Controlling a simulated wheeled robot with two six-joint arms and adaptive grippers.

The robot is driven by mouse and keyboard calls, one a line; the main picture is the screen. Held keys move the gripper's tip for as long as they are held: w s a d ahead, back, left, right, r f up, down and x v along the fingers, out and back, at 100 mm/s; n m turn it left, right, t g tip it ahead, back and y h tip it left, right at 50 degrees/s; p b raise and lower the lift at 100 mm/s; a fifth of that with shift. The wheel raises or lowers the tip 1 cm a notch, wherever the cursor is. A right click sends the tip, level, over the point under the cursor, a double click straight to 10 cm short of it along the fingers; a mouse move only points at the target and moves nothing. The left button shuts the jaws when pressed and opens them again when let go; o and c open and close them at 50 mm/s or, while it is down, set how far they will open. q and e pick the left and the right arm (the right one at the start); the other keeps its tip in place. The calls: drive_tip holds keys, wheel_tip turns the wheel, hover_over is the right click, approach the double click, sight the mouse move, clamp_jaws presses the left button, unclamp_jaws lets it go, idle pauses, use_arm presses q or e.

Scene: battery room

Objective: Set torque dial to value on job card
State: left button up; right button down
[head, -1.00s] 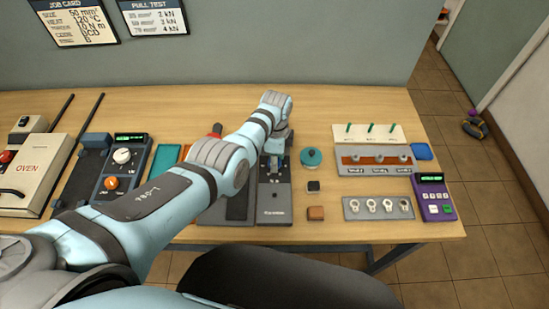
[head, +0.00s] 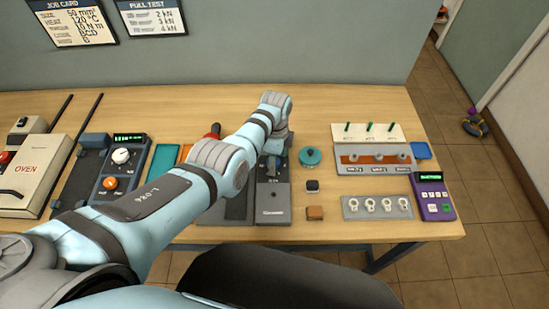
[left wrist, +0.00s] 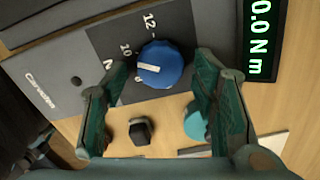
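The torque tester (head: 273,200) is a dark grey unit on the bench, partly hidden under my left arm in the head view. Its blue torque dial (left wrist: 165,66) has a white pointer directed left, near the mark 10; a 12 is printed above. Its green display (left wrist: 262,40) shows "0.0 Nm", with any leading digit cut off by the frame edge. My left gripper (left wrist: 162,72) is open, with one finger on each side of the dial and visible gaps between. The job card (head: 75,22) on the wall lists torque as 10 N m. My right gripper is not in view.
An oven (head: 28,170) and a unit with a white knob (head: 121,156) stand at left. A teal round item (head: 310,157), a black block (head: 312,186) and a brown block (head: 315,213) lie right of the tester. A purple keypad device (head: 434,198) stands at far right.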

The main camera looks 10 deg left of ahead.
use_arm(q)
drive_tip(key=shift+r, duration=0.1)
wheel_tip(320, 180, up, 12)
idle(0.5)
